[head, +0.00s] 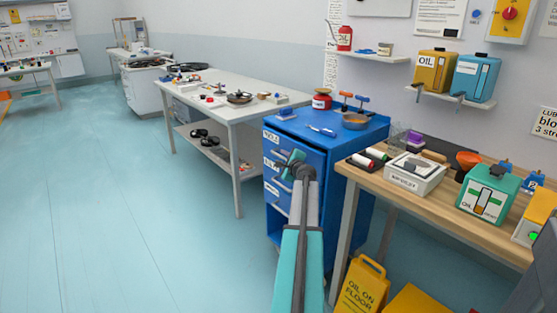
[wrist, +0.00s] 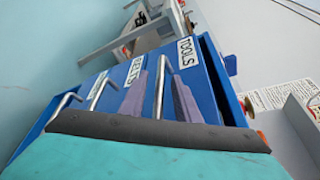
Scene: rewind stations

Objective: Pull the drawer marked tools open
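The blue drawer cabinet (head: 330,160) stands mid-picture in the head view, its drawers looking shut. The drawer marked tools is the top one, with its TOOLS label (head: 271,136) at upper left. In the wrist view, turned on its side, the TOOLS label (wrist: 187,53) and the metal tools handle (wrist: 160,88) show. My gripper (wrist: 159,76) is open, with one grey finger on each side of that handle; whether either touches it I cannot tell. In the head view my gripper (head: 291,162) is at the cabinet front and partly hides the handles.
The drawer marked belts (wrist: 134,70) and its handle (wrist: 97,92) are just below. A wooden bench (head: 400,187) stands close on the right, with a yellow floor sign (head: 362,287) under it. A grey table (head: 225,108) stands behind left. The floor at left is clear.

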